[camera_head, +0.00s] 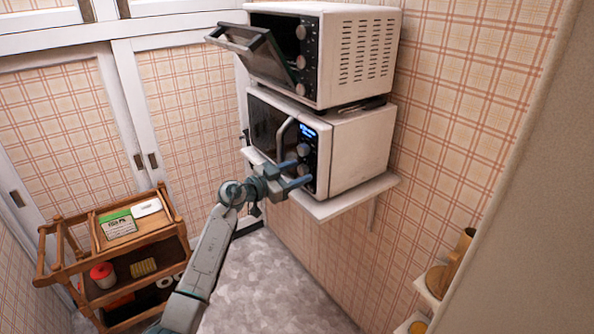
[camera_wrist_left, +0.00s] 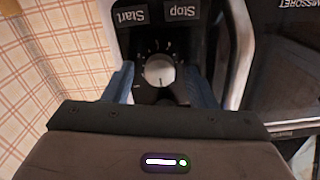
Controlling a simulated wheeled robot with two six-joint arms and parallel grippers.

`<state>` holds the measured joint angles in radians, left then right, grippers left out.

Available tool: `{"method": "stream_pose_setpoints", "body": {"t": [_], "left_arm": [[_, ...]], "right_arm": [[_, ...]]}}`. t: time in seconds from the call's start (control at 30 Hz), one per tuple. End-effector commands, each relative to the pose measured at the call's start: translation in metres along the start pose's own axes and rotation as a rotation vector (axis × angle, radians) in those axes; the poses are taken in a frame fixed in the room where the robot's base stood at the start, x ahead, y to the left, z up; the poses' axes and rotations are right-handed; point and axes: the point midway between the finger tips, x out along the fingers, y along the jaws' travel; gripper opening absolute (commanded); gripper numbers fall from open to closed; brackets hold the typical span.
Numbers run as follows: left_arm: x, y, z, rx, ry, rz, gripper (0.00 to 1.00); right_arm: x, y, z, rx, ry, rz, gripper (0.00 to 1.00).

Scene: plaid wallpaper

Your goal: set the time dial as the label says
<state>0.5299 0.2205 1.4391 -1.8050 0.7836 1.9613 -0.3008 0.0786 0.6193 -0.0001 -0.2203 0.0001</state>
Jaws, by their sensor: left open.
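The microwave (camera_head: 360,145) sits on a wall shelf, with a dark control panel, a lit blue display (camera_head: 307,131) and dials. My left gripper (camera_head: 294,173) is open in front of the lower dial. In the left wrist view, a dial (camera_wrist_left: 160,70) with a pale face, dark surround and tick marks lies between the open fingers of the left gripper (camera_wrist_left: 160,87). I cannot tell whether the fingers touch it. "Start" and "Stop" buttons show upside down beyond it. A green and white package (camera_head: 118,224) lies on the cart; its print is too small to read. My right gripper is out of view.
A toaster oven (camera_head: 355,60) stands on top of the microwave, its door (camera_head: 250,52) hanging open above my left arm. The wooden cart (camera_head: 160,229) holds a white box (camera_head: 146,207) and a red jar (camera_head: 103,275). Grey floor is clear below the shelf (camera_head: 350,198).

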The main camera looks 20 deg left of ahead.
Motion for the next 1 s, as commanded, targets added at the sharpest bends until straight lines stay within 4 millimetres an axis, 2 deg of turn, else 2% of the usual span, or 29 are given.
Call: {"method": "stream_pose_setpoints", "body": {"t": [0.1,0.37,0.5,0.6,1.0], "left_arm": [[0.0057,0.0002,-0.0004,0.0,0.0,0.0,0.51],[0.0062,0.0003,0.0001,0.001,0.0,0.0,0.49],[0.006,0.0003,0.0001,0.001,0.0,0.0,0.22],[0.0059,0.0002,0.0001,0.001,0.0,0.0,0.07],[0.0059,0.0002,-0.0016,0.076,0.0,0.001,0.07]], "right_arm": [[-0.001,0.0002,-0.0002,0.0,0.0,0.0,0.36],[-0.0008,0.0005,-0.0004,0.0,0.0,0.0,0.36],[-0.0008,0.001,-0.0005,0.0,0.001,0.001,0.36],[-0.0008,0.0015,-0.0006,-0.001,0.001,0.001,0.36],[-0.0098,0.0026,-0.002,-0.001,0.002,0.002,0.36]]}}
